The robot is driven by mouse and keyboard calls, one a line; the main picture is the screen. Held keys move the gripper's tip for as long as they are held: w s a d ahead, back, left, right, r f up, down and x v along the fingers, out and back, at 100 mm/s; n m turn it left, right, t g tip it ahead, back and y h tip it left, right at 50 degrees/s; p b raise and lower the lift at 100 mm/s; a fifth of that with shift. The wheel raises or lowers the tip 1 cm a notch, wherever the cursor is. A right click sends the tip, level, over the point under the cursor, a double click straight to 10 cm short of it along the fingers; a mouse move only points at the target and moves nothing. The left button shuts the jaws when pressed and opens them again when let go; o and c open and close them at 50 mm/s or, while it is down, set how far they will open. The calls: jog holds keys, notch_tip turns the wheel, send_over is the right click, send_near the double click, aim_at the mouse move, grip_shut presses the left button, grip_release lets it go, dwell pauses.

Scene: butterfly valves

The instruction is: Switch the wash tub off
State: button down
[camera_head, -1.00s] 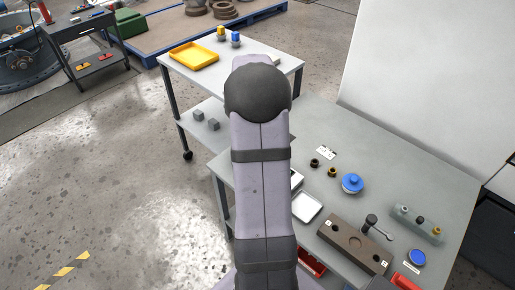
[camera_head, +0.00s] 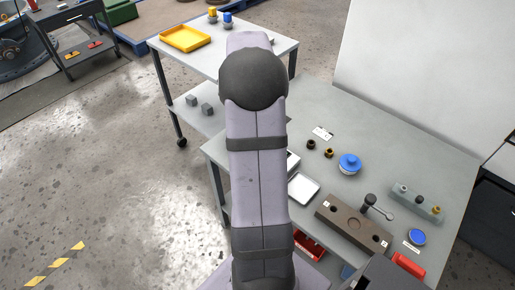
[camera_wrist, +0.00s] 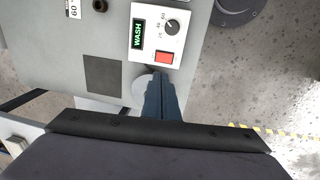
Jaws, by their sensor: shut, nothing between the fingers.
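In the wrist view, a white control panel (camera_wrist: 148,48) carries a green lit display reading WASH (camera_wrist: 138,33), a round grey knob (camera_wrist: 171,27) with a numbered scale, and a red rocker switch (camera_wrist: 164,57). My gripper (camera_wrist: 155,76) shows as dark blue fingers, closed together and empty. Their tips appear just below the panel's lower edge near the red switch; I cannot tell if they touch. A pale round thing (camera_wrist: 143,87) is partly hidden beside the fingers. The tub's water is not visible.
A cart (camera_head: 255,62) with a yellow tray (camera_head: 185,39) stands behind.

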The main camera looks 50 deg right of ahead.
jog(key=f, duration=0.4)
jog(key=d+f+p, duration=0.1)
jog(key=f, duration=0.7)
jog(key=shift+d+f+p, duration=0.15)
jog(key=shift+d+p, duration=0.05)
jog(key=shift+p, duration=0.2)
jog(key=shift+d+f, duration=0.15)
jog(key=shift+f, duration=0.65)
jog(key=shift+d+f, duration=0.1)
jog(key=shift+f, duration=0.2)
jog(key=shift+s, duration=0.1)
jog(key=shift+a, duration=0.2)
jog(key=shift+a, duration=0.8)
